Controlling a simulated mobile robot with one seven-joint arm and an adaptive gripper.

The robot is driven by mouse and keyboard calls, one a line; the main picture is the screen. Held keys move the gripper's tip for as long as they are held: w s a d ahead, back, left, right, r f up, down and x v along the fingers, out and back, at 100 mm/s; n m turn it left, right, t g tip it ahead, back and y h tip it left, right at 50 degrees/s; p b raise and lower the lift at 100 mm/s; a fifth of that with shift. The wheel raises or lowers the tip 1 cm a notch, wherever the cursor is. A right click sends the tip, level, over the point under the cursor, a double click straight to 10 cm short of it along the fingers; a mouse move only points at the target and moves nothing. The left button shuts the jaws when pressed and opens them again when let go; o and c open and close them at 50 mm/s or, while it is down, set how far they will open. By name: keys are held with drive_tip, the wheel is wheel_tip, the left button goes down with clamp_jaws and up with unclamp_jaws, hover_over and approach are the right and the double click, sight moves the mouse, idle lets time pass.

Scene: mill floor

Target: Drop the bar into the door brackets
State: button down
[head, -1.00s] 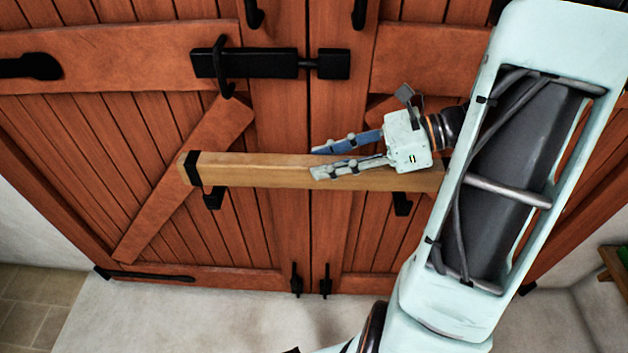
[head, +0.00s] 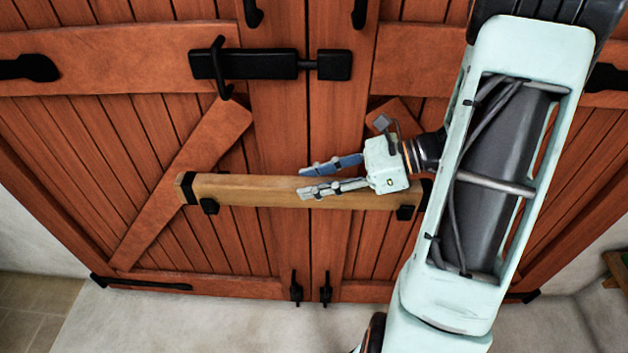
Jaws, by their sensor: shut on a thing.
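The bar (head: 250,191) is a long light-wood beam with a black band at its left end. It lies roughly level across the two red-brown wooden doors. My gripper (head: 304,181) is shut on the bar near its middle, coming from the right. The bar's right end is partly hidden by my arm.
A black slide bolt (head: 245,65) crosses the doors above the bar, with a thin upright handle beside my view of the left door (head: 100,140). Black floor bolts (head: 296,288) stand at the door bottoms. Pale floor (head: 220,325) lies clear in front.

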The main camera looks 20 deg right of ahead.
drive_tip(key=c, duration=1.5)
unclamp_jaws()
drive_tip(key=shift+f, duration=0.1)
drive_tip(key=shift+r, duration=0.2)
drive_tip(key=p+v, duration=0.2)
drive_tip(key=v, duration=1)
